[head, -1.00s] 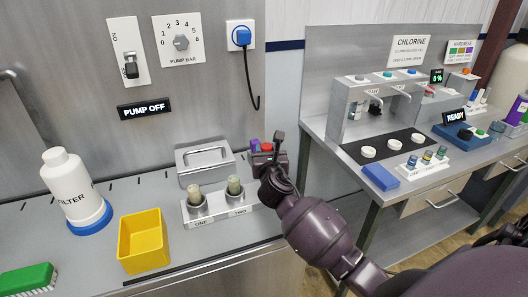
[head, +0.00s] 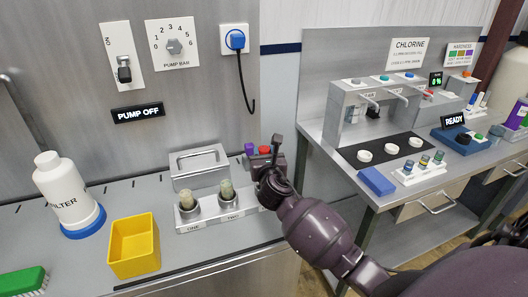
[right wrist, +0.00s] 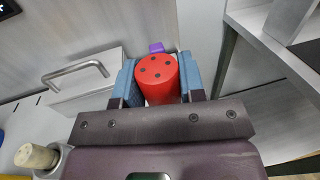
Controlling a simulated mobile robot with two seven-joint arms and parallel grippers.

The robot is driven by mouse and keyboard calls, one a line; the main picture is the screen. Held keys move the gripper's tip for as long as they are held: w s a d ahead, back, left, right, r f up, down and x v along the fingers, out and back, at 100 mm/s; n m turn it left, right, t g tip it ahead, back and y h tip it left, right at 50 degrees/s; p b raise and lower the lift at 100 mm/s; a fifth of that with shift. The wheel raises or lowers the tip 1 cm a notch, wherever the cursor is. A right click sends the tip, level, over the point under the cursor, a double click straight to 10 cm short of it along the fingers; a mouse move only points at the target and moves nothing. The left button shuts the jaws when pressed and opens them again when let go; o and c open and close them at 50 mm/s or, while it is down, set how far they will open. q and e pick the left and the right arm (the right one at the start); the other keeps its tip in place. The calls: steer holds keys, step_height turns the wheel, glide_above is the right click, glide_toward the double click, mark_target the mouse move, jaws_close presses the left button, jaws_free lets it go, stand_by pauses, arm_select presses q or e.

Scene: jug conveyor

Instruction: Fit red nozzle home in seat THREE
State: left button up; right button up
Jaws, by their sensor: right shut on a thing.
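The red nozzle (right wrist: 157,78) shows in the right wrist view as a red cylinder with several dark dots on its end. My right gripper (right wrist: 158,86) is shut on it, with one blue pad on each side. In the head view only a little of the red nozzle (head: 265,150) shows above my right gripper (head: 268,163). The seat block (head: 206,223) has labels ONE and TWO, with a beige nozzle standing in each of those seats. Seat THREE is not visible; my right gripper covers the block's right end. My left gripper is not in view.
A purple object (head: 249,149) stands just behind the gripper. A grey box with a handle (head: 199,166) is behind the seats. A yellow bin (head: 134,246) and a white filter bottle (head: 66,190) stand left. The counter ends right of the gripper, before another bench.

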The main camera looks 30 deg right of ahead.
step_height(320, 180, down, 2)
steer(key=shift+f+b, duration=0.15)
steer(key=shift+b, duration=0.7)
steer(key=shift+f+b, duration=1.1)
steer(key=shift+f, duration=0.6)
arm_select(q)
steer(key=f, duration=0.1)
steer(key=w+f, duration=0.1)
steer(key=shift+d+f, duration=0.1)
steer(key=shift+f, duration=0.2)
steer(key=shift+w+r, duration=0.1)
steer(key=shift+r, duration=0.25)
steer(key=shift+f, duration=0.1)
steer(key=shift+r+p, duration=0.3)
steer(key=shift+p, duration=0.2)
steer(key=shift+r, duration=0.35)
